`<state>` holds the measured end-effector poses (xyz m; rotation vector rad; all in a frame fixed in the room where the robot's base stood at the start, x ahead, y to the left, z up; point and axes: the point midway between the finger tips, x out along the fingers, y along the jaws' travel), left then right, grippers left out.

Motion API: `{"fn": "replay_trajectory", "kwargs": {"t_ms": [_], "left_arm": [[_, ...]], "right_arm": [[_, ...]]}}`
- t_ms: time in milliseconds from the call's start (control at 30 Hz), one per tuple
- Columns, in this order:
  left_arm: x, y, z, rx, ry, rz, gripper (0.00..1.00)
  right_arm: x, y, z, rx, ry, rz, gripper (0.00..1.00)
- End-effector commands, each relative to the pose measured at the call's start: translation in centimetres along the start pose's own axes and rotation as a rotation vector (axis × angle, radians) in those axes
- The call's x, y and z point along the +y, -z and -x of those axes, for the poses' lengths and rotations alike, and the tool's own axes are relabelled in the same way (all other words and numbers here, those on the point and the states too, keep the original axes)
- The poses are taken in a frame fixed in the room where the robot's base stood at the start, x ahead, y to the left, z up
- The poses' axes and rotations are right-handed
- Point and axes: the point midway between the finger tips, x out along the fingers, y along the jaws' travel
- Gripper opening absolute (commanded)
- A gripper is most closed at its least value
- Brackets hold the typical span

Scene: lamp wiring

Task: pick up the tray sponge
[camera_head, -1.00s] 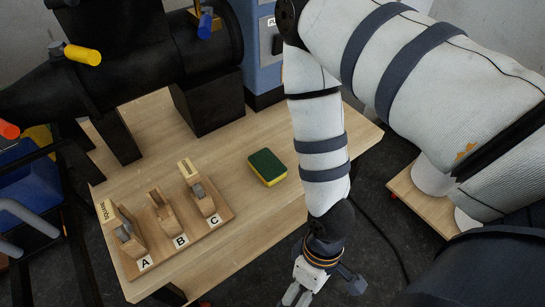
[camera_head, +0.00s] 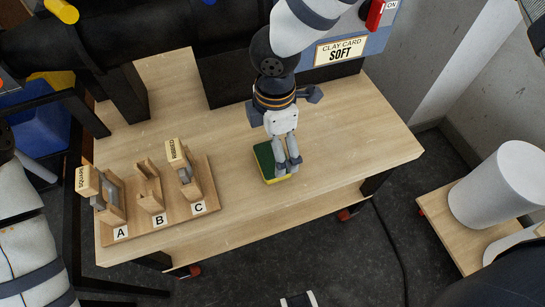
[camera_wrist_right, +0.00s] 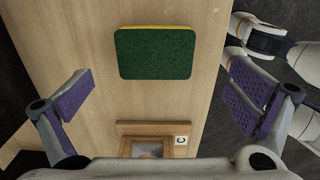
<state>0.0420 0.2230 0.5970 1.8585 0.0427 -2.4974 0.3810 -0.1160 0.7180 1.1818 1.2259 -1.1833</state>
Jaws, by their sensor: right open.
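The tray sponge (camera_head: 264,159) is green on top with a yellow underside and lies flat on the wooden table. My right gripper (camera_head: 287,168) is over the sponge in the head view and covers part of its right side. In the right wrist view the sponge (camera_wrist_right: 156,53) lies whole and uncovered, ahead of and between the spread purple finger pads of the right gripper (camera_wrist_right: 165,95). The right gripper is open and empty. I cannot tell its exact height above the sponge. My left gripper does not show clearly.
A wooden rack (camera_head: 150,228) with slots A, B and C stands left of the sponge, with tool blocks in it. A blue machine with a "Clay card soft" label (camera_head: 341,50) is behind. The table (camera_head: 350,130) is bare to the right.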

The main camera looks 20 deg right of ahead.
Motion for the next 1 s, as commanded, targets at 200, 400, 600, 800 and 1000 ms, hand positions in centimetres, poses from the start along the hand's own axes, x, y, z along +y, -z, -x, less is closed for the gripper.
{"fn": "replay_trajectory", "kwargs": {"t_ms": [200,400,600,800,1000], "left_arm": [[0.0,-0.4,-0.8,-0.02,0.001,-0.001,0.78],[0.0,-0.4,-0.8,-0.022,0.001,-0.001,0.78],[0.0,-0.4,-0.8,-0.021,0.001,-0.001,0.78],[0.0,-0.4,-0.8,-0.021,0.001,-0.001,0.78],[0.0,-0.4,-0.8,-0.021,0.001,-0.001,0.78]], "right_arm": [[0.5,0.4,-4.1,0.0,0.005,0.0,1.0],[0.6,0.4,-5.3,0.001,0.0,-0.001,1.0],[0.6,0.3,-5.2,0.001,-0.001,-0.001,0.87],[0.6,0.3,-5.2,0.001,-0.001,-0.001,0.69],[0.6,0.3,-5.2,0.001,0.0,-0.002,0.67]]}}
